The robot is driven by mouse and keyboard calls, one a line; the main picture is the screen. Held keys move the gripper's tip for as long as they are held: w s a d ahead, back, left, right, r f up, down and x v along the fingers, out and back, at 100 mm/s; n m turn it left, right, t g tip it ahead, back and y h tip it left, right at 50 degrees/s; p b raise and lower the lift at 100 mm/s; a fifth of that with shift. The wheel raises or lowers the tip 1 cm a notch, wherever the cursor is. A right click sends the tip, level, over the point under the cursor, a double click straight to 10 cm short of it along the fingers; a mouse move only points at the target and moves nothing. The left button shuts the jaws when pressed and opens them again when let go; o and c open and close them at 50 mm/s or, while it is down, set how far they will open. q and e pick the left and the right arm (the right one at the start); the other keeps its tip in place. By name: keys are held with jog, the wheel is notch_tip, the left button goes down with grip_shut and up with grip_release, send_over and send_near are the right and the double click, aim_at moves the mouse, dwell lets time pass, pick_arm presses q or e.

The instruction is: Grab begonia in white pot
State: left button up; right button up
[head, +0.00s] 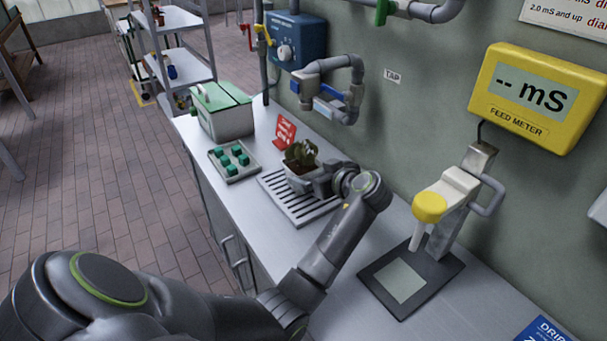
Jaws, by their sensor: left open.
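My wrist hides part of the area right of the pot. My right gripper is not in view.
A red sign (285,131) stands just behind the plant. A tray of green blocks (234,161) and a green-lidded box (222,110) are to the left. A yellow-capped device (430,207) on a dark plate stands to the right. Pipes and a yellow meter (540,95) are on the wall.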

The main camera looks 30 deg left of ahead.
aim_at(302, 175)
pick_arm(q)
jog(key=p+x, duration=0.1)
jog(key=x, duration=0.4)
jog(key=shift+s, duration=0.15)
jog(key=c, duration=1.1)
jog(key=shift+c, duration=0.4)
